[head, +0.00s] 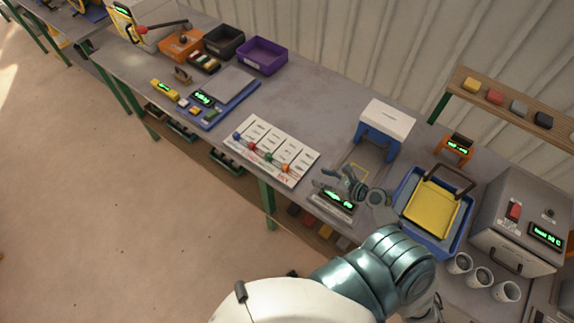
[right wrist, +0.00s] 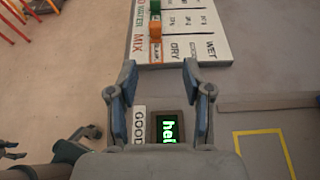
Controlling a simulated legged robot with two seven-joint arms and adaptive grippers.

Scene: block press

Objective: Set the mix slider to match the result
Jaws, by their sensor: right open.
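The white slider board (head: 285,140) lies on the bench with blue, red, green and orange knobs along its front side. The orange knob (head: 285,168) is on the MIX column, at the end near the MIX lettering; it also shows in the right wrist view (right wrist: 155,52). That column carries WET and DRY lettering. A small display (head: 338,199) glows green; its text is partly hidden in the right wrist view (right wrist: 168,128). My right gripper (head: 342,180) is open and empty, above the display and right of the board. Dark finger-like parts, possibly my left gripper, show at the wrist view's lower left.
A white-topped blue press (head: 385,125) stands behind my right gripper. A blue tray (head: 408,190) with a yellow pan (head: 432,205) is to the right. A grey oven-like box (head: 515,220) and several cups stand farther right.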

